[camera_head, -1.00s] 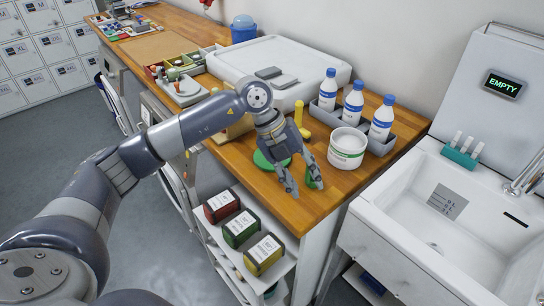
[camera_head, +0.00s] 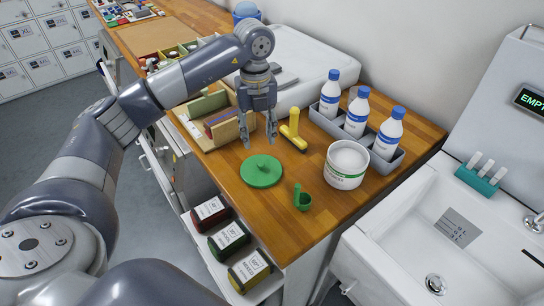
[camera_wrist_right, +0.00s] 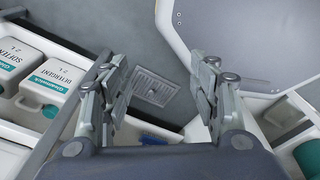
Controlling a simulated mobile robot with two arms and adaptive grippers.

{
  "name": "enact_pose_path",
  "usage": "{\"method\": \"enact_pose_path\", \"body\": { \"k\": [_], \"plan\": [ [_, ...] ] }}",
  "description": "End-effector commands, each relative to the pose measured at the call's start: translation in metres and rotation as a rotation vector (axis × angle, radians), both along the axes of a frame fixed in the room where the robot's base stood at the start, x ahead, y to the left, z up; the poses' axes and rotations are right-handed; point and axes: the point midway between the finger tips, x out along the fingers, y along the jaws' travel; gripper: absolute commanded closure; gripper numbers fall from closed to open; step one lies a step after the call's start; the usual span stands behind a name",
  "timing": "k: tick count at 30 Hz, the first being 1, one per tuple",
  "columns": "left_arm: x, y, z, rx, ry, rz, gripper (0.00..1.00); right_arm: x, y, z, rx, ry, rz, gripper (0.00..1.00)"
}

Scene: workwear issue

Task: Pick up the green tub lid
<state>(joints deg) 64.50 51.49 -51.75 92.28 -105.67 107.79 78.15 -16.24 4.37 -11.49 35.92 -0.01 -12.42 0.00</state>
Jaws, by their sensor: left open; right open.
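The green tub lid (camera_head: 262,171) lies flat on the wooden counter in the head view, its small knob facing up. My left gripper (camera_head: 260,142) is open and empty above the counter, just behind the lid, fingers pointing down. The white tub (camera_head: 346,165) with a green-striped label stands to the right of the lid. A small green scoop (camera_head: 303,198) lies in front of the tub, near the counter edge. My right gripper (camera_wrist_right: 160,95) is open and empty in the right wrist view, over the floor and a grey drain grate; the lid is not in that view.
A grey caddy (camera_head: 389,166) with blue-capped bottles is behind the tub. The sink (camera_head: 440,225) is at right.

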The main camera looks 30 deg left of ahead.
Motion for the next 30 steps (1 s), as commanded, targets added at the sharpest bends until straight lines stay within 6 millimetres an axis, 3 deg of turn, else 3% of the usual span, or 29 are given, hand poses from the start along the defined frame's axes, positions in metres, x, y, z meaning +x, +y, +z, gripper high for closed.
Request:
{"method": "enact_pose_path", "body": {
  "k": [6, 12, 17, 22, 27, 30],
  "plan": [
    [-0.002, 0.0, -0.022, -0.001, 0.006, 0.0, 0.59, 0.001, -0.001, 0.007, -0.001, 0.0, 0.0, 0.44],
    [-0.001, -0.001, -0.05, -0.002, 0.002, -0.002, 0.59, -0.026, -0.004, 0.011, -0.006, 0.039, 0.001, 0.44],
    [-0.001, -0.001, -0.06, -0.001, 0.003, -0.002, 0.59, -0.039, -0.007, 0.016, -0.011, 0.058, 0.001, 0.44],
    [-0.004, -0.003, -0.083, -0.001, 0.006, -0.001, 0.59, -0.028, -0.007, 0.033, -0.009, 0.042, 0.001, 0.44],
    [-0.003, -0.003, -0.105, -0.001, 0.003, -0.002, 0.59, -0.008, -0.005, 0.038, -0.006, 0.009, 0.001, 0.44],
    [-0.002, -0.003, -0.108, -0.001, 0.0, -0.002, 0.59, -0.005, -0.005, 0.038, -0.006, 0.006, 0.001, 0.44]
  ]
}}
